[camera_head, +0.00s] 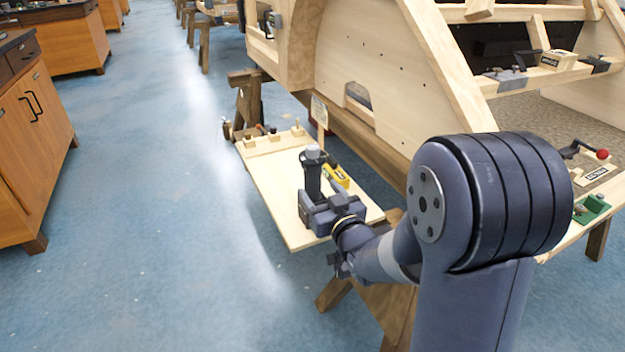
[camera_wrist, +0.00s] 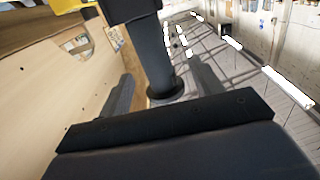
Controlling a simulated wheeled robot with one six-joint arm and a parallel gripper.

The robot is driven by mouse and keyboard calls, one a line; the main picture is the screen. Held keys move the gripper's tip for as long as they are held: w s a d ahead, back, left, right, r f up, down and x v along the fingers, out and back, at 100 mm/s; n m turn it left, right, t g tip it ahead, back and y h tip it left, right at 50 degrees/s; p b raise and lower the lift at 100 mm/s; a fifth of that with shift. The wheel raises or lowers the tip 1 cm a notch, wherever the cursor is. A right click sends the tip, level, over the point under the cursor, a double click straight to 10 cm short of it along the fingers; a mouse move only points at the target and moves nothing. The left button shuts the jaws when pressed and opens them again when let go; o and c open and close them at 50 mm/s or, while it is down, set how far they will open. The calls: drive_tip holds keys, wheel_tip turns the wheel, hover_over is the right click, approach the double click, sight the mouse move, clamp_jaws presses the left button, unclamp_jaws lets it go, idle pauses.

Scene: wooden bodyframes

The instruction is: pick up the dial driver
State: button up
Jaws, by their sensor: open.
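The dial driver (camera_head: 313,175) stands upright on a light wooden board, with a dark shaft, a grey top and a yellow part (camera_head: 338,177) low at its right. In the wrist view, its dark shaft (camera_wrist: 152,52) runs down the middle to a round flared end, with yellow at the top left edge. My gripper (camera_head: 318,203) is at the driver's near side, low on it. In the wrist view, the open fingers of my gripper (camera_wrist: 163,85) lie on either side of the shaft. Contact between fingers and shaft cannot be told.
The board (camera_head: 270,185) carries small pegs and a strip at its far end. A wooden bodyframe (camera_head: 370,60) rises close behind and right of it. A shelf (camera_head: 550,75) with small parts is at the upper right. Blue floor at left is clear, up to wooden cabinets (camera_head: 30,130).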

sight(313, 182)
drive_tip(key=x, duration=0.3)
drive_tip(key=shift+f, duration=0.1)
drive_tip(key=x, duration=0.3)
drive_tip(key=b+x, duration=0.1)
drive_tip(key=shift+w+d+f, duration=0.2)
drive_tip(key=shift+w+f, duration=0.05)
drive_tip(key=shift+w, duration=0.1)
drive_tip(key=shift+w+a, duration=0.15)
drive_tip(key=shift+w, duration=0.25)
drive_tip(key=shift+c, duration=0.4)
